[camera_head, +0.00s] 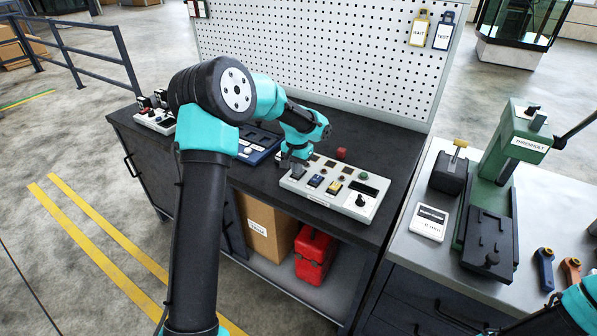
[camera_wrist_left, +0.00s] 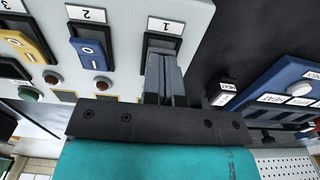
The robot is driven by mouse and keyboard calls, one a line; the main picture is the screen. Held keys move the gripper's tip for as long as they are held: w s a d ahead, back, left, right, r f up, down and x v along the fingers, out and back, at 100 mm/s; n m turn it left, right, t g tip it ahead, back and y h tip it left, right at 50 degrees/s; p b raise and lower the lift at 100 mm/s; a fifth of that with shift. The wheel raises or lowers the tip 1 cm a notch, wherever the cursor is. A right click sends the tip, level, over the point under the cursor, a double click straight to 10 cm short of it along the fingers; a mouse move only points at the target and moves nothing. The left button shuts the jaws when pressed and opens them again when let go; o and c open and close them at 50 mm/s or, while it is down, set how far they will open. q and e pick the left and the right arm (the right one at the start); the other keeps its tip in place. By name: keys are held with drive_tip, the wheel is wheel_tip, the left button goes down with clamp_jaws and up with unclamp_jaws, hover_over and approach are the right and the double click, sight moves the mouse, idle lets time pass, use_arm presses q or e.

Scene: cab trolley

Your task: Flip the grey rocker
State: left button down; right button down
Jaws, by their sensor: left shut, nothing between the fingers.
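The control panel (camera_head: 318,197) is a pale box on the dark bench top. In the left wrist view the panel (camera_wrist_left: 125,20) shows numbered rocker slots. The fingers of my left gripper (camera_head: 290,163) are closed together with nothing between them. In the left wrist view the gripper (camera_wrist_left: 162,60) covers most of the slot labelled 1. A dark frame (camera_wrist_left: 163,38) shows around the fingertips there; the grey rocker is mostly hidden, and I cannot tell its tilt or whether they touch it. The blue rocker (camera_wrist_left: 90,50) is at 2, the yellow rocker (camera_wrist_left: 26,46) at 3. My right gripper is out of view.
A blue unit (camera_head: 262,140) stands left of the panel, close to my gripper; it also shows in the left wrist view (camera_wrist_left: 285,88). A red button (camera_head: 341,153) rises behind the panel. A pegboard (camera_head: 320,50) closes off the back. A green press (camera_head: 505,170) stands right.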

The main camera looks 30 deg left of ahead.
use_arm(q)
drive_tip(key=shift+f, duration=0.25)
drive_tip(key=shift+r, duration=3.55)
